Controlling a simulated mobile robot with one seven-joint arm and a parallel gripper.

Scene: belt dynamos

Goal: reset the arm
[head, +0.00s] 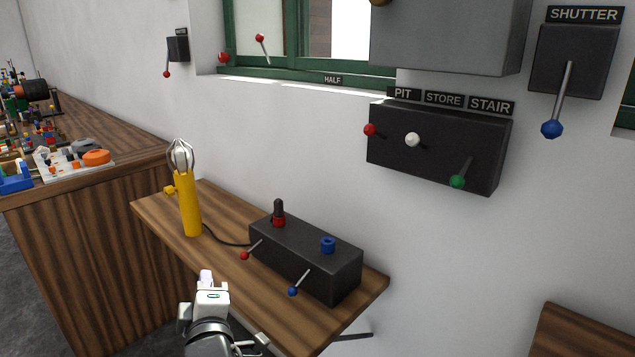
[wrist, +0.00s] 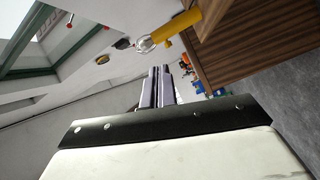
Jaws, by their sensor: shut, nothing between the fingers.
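My gripper (head: 206,277) shows at the bottom of the head view, in front of the small wooden shelf. In the wrist view its two pale purple fingers (wrist: 158,87) lie close together, with nothing between them. It touches nothing that I can see. A yellow hand lamp (head: 189,203) with a wire cage stands upright on the shelf, beyond my gripper. The lamp also shows in the wrist view (wrist: 178,28), tilted by the camera's roll.
A black box (head: 305,262) with red and blue levers sits on the shelf (head: 228,213), right of my gripper. A wall box (head: 440,147) labelled PIT, STORE, STAIR and a SHUTTER lever (head: 565,95) are at right. A cluttered wooden bench (head: 100,250) stands at left.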

